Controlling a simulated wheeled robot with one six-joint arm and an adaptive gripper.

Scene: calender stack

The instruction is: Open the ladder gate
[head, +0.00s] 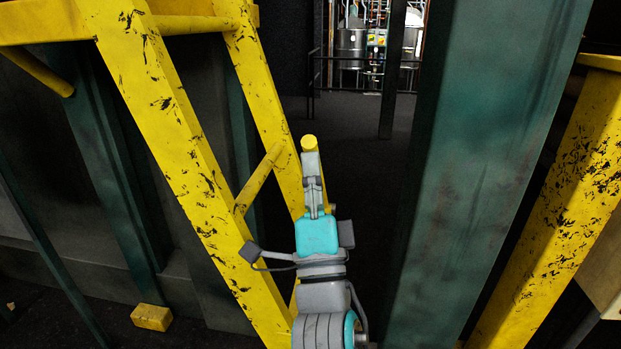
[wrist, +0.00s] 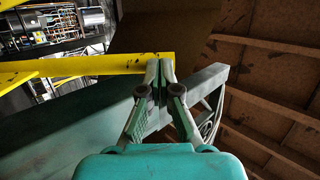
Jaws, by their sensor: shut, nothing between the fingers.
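A yellow bar end (head: 309,142) shows just past my gripper (head: 311,165) in the head view. I take it for part of the ladder gate, but cannot tell for sure. In the wrist view the yellow bar (wrist: 110,64) comes in from the left and ends at the fingertips. My gripper (wrist: 161,72) is shut, with its fingers together and nothing between them. The fingertips are at or very near the bar's end; I cannot tell whether they touch. The gate's hinge and any latch are not clear.
A worn yellow ladder (head: 170,130) with rungs slopes close on the left. A dark green column (head: 480,130) stands close on the right, with another yellow rail (head: 555,215) beyond. Dark floor (head: 345,125) lies open between them. A yellow block (head: 151,317) lies lower left.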

